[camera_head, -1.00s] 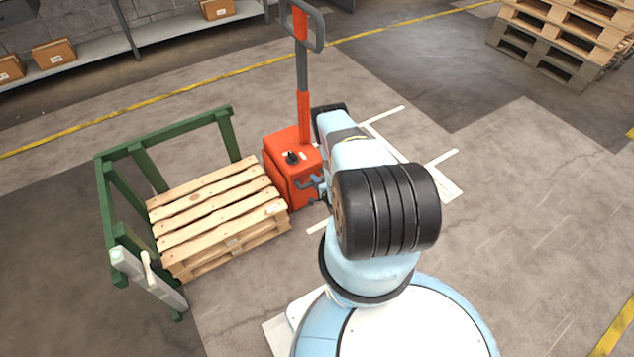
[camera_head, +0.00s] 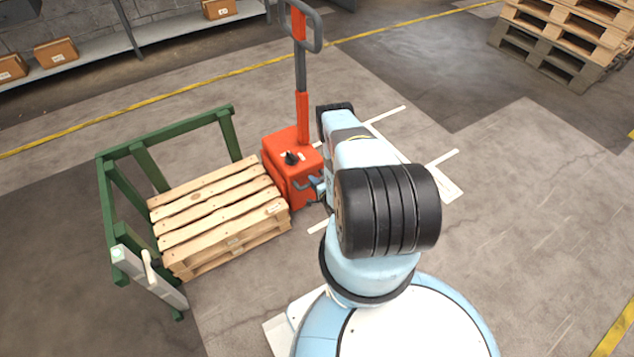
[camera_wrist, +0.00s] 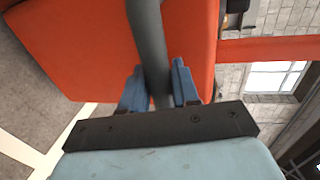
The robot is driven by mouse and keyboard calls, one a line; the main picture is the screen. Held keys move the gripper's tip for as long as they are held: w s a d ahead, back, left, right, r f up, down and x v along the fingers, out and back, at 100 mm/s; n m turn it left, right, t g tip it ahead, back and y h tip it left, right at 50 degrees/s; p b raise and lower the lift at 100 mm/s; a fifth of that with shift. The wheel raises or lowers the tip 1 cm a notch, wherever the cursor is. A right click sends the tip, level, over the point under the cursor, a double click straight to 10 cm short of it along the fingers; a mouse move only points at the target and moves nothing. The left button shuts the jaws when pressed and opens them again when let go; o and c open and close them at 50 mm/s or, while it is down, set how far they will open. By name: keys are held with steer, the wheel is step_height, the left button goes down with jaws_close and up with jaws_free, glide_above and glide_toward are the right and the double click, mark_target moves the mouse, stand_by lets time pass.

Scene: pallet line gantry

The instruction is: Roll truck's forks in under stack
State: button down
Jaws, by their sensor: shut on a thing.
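The orange pallet truck (camera_head: 288,172) stands upright at the right end of a low wooden pallet stack (camera_head: 222,212), its body very close to the stack's edge. Its forks do not show; the side toward the stack is hidden. The truck's tall handle (camera_head: 302,75) stands up. My gripper (camera_head: 316,188) is at the truck's near right side, partly hidden by my arm. In the wrist view my gripper's blue fingers (camera_wrist: 158,88) are closed around a dark grey bar (camera_wrist: 147,35) in front of the truck's orange body (camera_wrist: 85,45).
A green guard frame (camera_head: 165,133) encloses the stack's back and left, with a pale latch bar (camera_head: 148,277) at its front left. Another pallet stack (camera_head: 560,45) stands far right. Shelving with boxes (camera_head: 55,52) runs along the back. The floor right of my arm is clear.

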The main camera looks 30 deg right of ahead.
steer(key=c, duration=1.2)
jaws_free()
steer(key=shift+s+a+f, duration=0.1)
steer(key=shift+a+f, duration=0.05)
steer(key=shift+a, duration=0.25)
steer(key=shift+o, duration=1.1)
steer(key=shift+d, duration=0.2)
steer(key=v, duration=1.3)
steer(key=shift+s, duration=0.35)
